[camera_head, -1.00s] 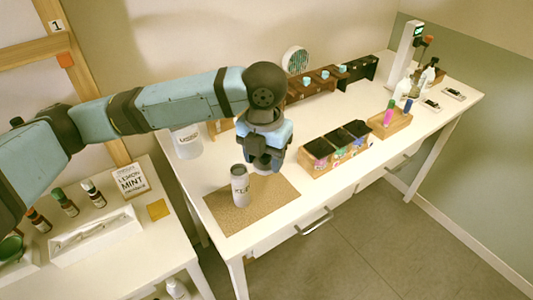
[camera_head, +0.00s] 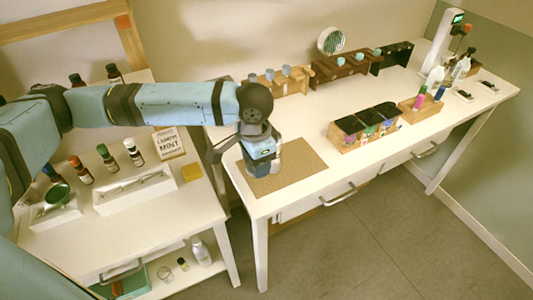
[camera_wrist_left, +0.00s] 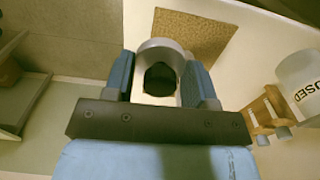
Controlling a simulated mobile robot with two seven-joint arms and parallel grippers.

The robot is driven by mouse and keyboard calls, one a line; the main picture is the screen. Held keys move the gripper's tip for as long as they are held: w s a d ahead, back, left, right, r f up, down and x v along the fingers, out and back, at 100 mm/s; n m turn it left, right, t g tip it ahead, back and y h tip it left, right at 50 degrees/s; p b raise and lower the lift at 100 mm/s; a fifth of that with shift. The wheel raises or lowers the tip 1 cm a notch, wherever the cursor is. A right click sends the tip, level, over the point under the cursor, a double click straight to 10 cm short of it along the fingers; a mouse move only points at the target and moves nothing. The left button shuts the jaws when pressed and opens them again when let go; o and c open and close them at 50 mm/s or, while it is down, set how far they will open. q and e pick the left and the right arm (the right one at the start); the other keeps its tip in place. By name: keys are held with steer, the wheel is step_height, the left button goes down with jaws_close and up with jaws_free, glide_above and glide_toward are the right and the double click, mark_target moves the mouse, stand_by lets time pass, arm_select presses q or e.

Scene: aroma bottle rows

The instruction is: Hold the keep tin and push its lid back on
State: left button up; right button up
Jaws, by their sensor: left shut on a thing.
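In the wrist view a round grey tin (camera_wrist_left: 161,48) sits between the two fingers of my left gripper (camera_wrist_left: 162,80). Its rim surrounds a dark hollow, so its top looks open. In the head view my left gripper (camera_head: 260,172) points down over the brown mat (camera_head: 300,165) and covers most of the tin. The gripper is shut on the tin. The tin's label is hidden, and I cannot make out a separate lid. My right gripper is not in view.
A white container marked USED (camera_wrist_left: 305,82) stands near the gripper in the wrist view. On the table are a wooden box with dark compartments (camera_head: 352,140) and a rack with small cups (camera_head: 290,85). A side table on the left holds bottles and a white tray (camera_head: 135,190).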

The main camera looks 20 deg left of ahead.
arm_select(q)
steer(key=n, duration=0.2)
steer(key=a+f+n, duration=0.1)
steer(key=n, duration=0.1)
steer(key=shift+s+a+f, duration=0.1)
steer(key=shift+s+a, duration=0.05)
steer(key=shift+s, duration=0.05)
steer(key=n, duration=0.3)
steer(key=shift+s+a+f, duration=0.1)
steer(key=shift+a+f, duration=0.25)
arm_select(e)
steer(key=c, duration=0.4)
arm_select(q)
steer(key=shift+s+a, duration=0.1)
steer(key=shift+s, duration=0.05)
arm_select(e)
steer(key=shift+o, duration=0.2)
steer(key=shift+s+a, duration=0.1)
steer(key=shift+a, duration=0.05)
